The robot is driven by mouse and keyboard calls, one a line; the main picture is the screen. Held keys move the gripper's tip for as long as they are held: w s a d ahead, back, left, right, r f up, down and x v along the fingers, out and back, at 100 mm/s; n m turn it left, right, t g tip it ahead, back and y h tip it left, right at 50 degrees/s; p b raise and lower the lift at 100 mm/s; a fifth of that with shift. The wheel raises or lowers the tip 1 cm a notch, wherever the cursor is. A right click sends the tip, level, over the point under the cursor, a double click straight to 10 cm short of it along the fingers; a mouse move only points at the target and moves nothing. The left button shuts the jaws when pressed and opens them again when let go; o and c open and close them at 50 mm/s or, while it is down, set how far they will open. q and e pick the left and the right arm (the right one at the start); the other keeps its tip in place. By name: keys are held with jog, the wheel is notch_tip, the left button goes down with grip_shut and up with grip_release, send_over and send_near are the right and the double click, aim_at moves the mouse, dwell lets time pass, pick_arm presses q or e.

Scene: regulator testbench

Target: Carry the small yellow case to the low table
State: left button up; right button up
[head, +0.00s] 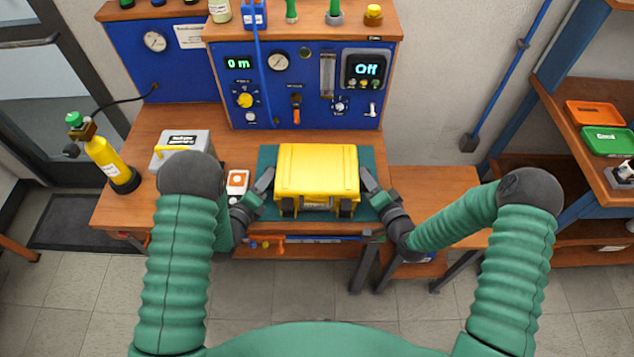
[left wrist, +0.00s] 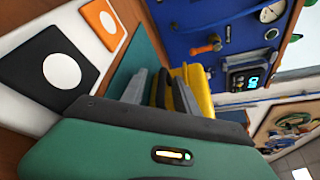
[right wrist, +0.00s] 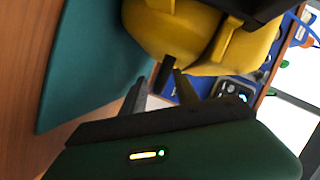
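The small yellow case (head: 316,170) rests level on a teal mat (head: 268,160) on the workbench, between my grippers. My left gripper (head: 266,182) is at the case's left side. In the left wrist view its fingers (left wrist: 160,90) stand apart with a dark part of the case between them. My right gripper (head: 368,184) is at the case's right side. In the right wrist view its fingers (right wrist: 160,84) are apart, with a narrow black piece of the case between their tips. A lower wooden table (head: 432,182) adjoins the bench on the right; its top looks clear.
The blue regulator panel (head: 305,85) stands behind the case. A grey box (head: 182,146), a white device with an orange button (head: 237,181) and a yellow cylinder (head: 106,160) are to the left. Shelves with an orange tray (head: 594,114) and green tray (head: 607,140) stand at far right.

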pick_arm(q)
jog(key=shift+a, duration=0.1)
jog(key=shift+c, duration=0.6)
pick_arm(e)
jog(key=shift+c, duration=0.8)
pick_arm(q)
jog(key=shift+d, duration=0.2)
grip_shut()
pick_arm(e)
jog(key=shift+d, duration=0.2)
grip_shut()
pick_arm(q)
jog(key=shift+s, duration=0.1)
jog(key=shift+a+f, duration=0.15)
jog(key=shift+a, duration=0.05)
pick_arm(e)
jog(key=shift+d+f, duration=0.1)
jog(key=shift+d, duration=0.05)
